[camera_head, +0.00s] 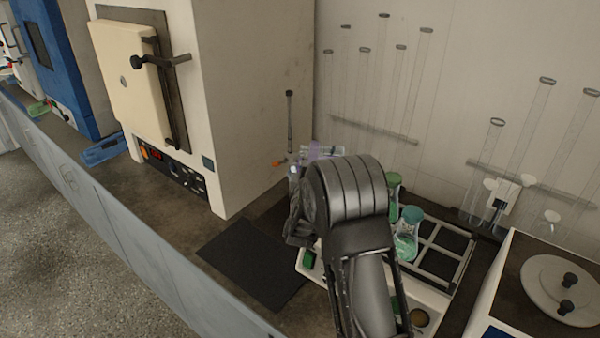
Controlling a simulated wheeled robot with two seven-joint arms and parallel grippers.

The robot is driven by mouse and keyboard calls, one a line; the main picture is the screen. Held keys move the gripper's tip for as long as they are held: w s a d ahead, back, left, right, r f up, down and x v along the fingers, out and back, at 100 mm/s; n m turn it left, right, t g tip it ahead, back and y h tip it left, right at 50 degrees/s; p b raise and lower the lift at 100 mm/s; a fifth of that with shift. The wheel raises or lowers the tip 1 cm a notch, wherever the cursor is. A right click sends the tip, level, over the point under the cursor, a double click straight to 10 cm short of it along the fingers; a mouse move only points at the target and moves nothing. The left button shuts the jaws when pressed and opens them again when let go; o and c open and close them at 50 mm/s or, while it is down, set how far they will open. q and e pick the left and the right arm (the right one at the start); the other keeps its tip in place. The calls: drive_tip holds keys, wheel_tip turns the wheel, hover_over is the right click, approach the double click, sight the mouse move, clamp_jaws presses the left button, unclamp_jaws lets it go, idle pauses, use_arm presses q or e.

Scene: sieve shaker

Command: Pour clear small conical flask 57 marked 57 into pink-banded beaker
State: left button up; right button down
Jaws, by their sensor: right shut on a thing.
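My right arm reaches in from the bottom, and its dark gripper (298,228) is at the left of the wrist, mostly hidden by the arm. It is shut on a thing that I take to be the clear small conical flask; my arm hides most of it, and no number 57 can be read. A bit of clear, bluish glassware (294,176) shows just above the gripper. A pale purple object (313,153) stands behind the wrist; I cannot tell whether it belongs to the pink-banded beaker. No pink band is clear. My left gripper is out of view.
A shaker platform (440,262) with green-tinted flasks (406,240) stands right of my arm. A furnace (245,120) stands left, with a dark mat (255,262) in front. A lidded white device (565,285) is at the right. Glass tubes hang on the back wall.

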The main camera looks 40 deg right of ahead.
drive_tip(key=shift+w+r+n+p, duration=0.1)
drive_tip(key=shift+r+n+p, duration=0.1)
drive_tip(key=shift+n+p, duration=0.35)
idle(1.9)
drive_tip(key=shift+w+a+f+n+t, duration=0.15)
drive_tip(key=shift+f+n, duration=0.1)
drive_tip(key=shift+n, duration=0.35)
drive_tip(key=shift+s+a+f+n+t, duration=0.1)
drive_tip(key=shift+f+n+t, duration=0.1)
drive_tip(key=shift+n, duration=0.35)
idle(1.6)
drive_tip(key=shift+d+r+m, duration=0.3)
drive_tip(key=shift+r+m, duration=0.25)
drive_tip(key=shift+m, duration=0.65)
drive_tip(key=shift+s+f+m+b, duration=0.2)
drive_tip(key=shift+f+m+b, duration=0.45)
drive_tip(key=shift+m+b, duration=0.4)
drive_tip(key=shift+r+n, duration=0.2)
drive_tip(key=shift+n, duration=0.05)
drive_tip(key=shift+r, duration=0.1)
